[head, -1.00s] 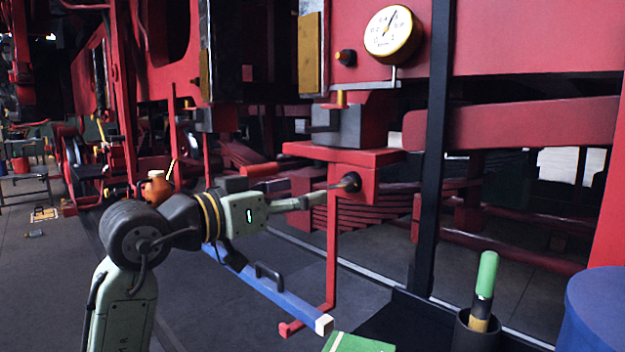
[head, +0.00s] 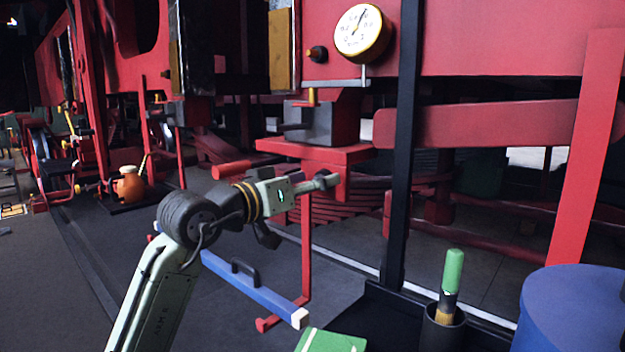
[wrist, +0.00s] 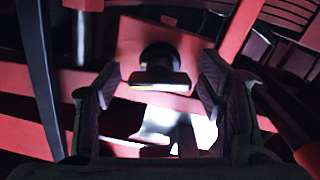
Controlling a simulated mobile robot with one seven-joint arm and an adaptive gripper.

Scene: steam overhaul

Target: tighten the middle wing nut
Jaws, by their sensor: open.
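A dark wing nut (wrist: 160,75) on a round dark boss stands out from a red block in the wrist view. Its broad flat bar lies level across the picture. My gripper (wrist: 158,88) is open, one finger to each side of the nut, with a gap on both sides. The nut appears ahead of or between the fingertips; the exact depth is unclear. In the head view my gripper (head: 328,181) is at the front of the red block (head: 357,180) below the grey box, and it hides the nut. I cannot make out other wing nuts.
A round gauge (head: 361,33) is above. A black post (head: 403,150) stands right of the red block. Below are a blue bar with a handle (head: 255,290), a green book (head: 330,341), a cup with a brush (head: 444,325) and a blue drum (head: 570,310).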

